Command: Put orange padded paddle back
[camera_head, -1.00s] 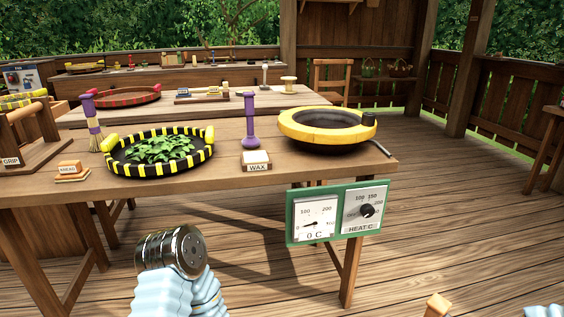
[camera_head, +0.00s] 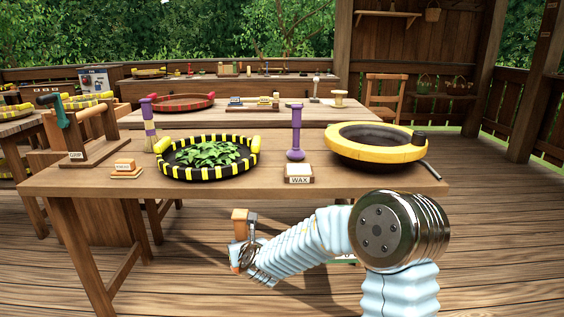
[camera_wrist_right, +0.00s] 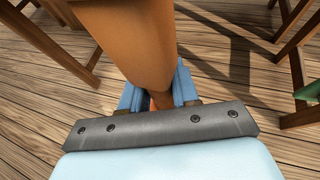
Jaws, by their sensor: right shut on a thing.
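My right gripper (camera_head: 246,252) is shut on the orange padded paddle (camera_head: 240,218), low in front of the table's front edge. The paddle shows as a small orange-brown block above the fingers. In the right wrist view the paddle (camera_wrist_right: 128,40) is large and smooth, rising from between the blue fingers of the gripper (camera_wrist_right: 158,92). Its far end lies outside that view. My right arm comes in from the lower right. My left gripper is not in view.
The wooden table (camera_head: 330,186) holds a wooden stand (camera_head: 95,135) labelled GRIP, a black-yellow tray of leaves (camera_head: 207,170), a purple-handled tool (camera_head: 296,135), a WAX block (camera_head: 299,172) and a yellow-rimmed pan (camera_head: 375,158). Open floor lies in front.

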